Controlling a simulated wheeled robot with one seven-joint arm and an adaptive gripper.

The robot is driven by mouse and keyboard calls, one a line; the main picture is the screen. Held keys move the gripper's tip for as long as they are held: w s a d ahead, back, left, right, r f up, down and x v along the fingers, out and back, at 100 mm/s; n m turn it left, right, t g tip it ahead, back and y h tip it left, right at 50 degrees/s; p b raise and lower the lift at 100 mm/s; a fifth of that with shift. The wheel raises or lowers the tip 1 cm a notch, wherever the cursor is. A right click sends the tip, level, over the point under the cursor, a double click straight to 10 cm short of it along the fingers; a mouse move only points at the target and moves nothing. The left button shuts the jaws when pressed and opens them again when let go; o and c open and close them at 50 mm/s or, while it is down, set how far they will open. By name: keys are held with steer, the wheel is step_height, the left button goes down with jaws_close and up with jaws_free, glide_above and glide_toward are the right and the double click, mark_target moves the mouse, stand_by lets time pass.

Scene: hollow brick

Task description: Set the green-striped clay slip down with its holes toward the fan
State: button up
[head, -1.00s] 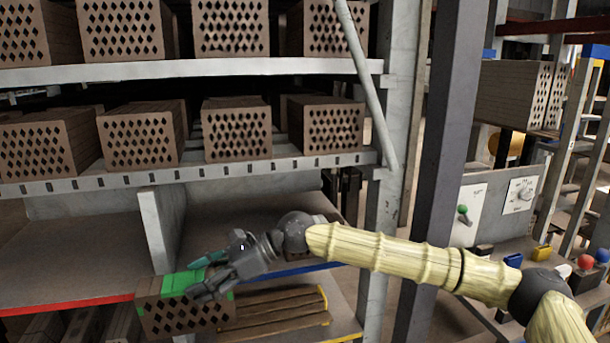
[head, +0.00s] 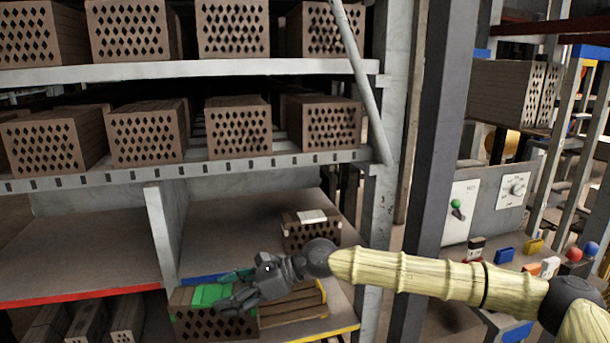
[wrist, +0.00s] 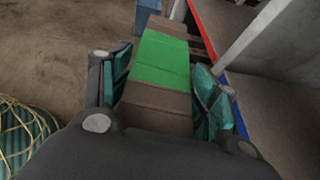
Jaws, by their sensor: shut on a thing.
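The green-striped clay slip (head: 215,324) is a brown hollow brick with a green band across its top. Its face with diamond holes points toward the head camera. My gripper (head: 236,290) is shut on it from above, its dark and teal fingers along both sides. I cannot make out a fan in either view.
A brick with a white patch on top (head: 297,237) stands on the shelf behind my wrist. A grey divider (head: 163,235) rises to the left, with a bare red-edged shelf (head: 85,262) beyond. Rows of bricks fill the upper shelves. A dark post (head: 432,170) stands at right.

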steer(key=w+d+f+m+t, duration=0.3)
steer(key=d+f, duration=0.6)
steer(key=d, duration=0.3)
steer(key=shift+w+d+t+p, duration=0.15)
steer(key=shift+w+t+p, duration=0.15)
steer(key=shift+w+t, duration=0.15)
steer(key=d+f+m+t, duration=0.1)
steer(key=d+f, duration=0.1)
steer(key=d, duration=0.3)
steer(key=s+d+f+m+t+h, duration=0.1)
steer(key=d+f, duration=0.1)
steer(key=d, duration=0.3)
steer(key=d+f+m+t, duration=0.1)
steer(key=d+f+t, duration=0.1)
steer(key=d, duration=0.4)
steer(key=shift+s+f+m+p, duration=0.2)
steer(key=shift+f+m+p, duration=0.2)
steer(key=shift+f, duration=0.2)
steer(key=shift+s+d+f+h, duration=0.15)
steer(key=shift+d, duration=0.25)
steer(key=shift+s+d+f+h, duration=0.1)
steer(key=shift+d+f+h, duration=0.05)
steer(key=shift+d, duration=0.25)
